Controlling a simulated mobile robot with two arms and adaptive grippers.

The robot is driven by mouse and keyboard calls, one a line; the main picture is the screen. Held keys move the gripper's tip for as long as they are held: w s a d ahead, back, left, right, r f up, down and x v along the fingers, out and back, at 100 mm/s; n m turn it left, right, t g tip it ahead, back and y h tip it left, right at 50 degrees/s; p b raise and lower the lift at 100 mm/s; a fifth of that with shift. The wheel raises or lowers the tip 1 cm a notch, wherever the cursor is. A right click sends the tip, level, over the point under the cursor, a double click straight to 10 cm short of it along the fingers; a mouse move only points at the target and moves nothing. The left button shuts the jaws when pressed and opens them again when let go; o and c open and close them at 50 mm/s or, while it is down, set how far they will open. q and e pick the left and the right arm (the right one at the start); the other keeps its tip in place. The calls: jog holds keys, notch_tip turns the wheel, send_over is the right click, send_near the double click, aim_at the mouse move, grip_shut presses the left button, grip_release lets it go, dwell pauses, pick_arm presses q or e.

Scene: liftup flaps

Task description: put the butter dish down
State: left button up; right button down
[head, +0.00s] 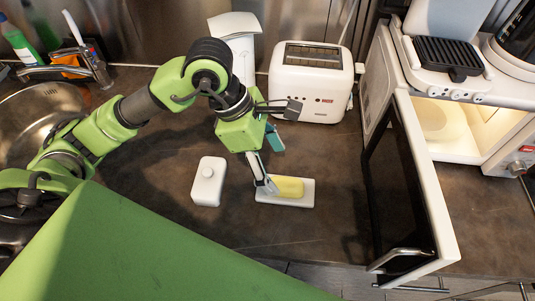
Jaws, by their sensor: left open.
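The butter dish's white base (305,196) lies flat on the dark counter with a yellow block of butter (289,187) on it. Its white lid, with a round knob (208,181), sits apart on the counter to the left of it. My left gripper (280,147) is open, with its fingers spread wide. Its lower finger overlaps the left end of the base and butter in the picture; I cannot tell whether it touches. The other finger is farther back, near the toaster. Nothing is visibly held. My right gripper is not in view.
A white toaster (311,84) stands behind the dish. A microwave (455,125) is at the right, its door (425,170) open toward the front. A sink (45,115) with a faucet is at the left. A small teal item (276,139) shows near my left gripper. Counter between lid and sink is clear.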

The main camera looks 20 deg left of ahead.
pick_arm(q)
jog(key=shift+v, duration=1.9)
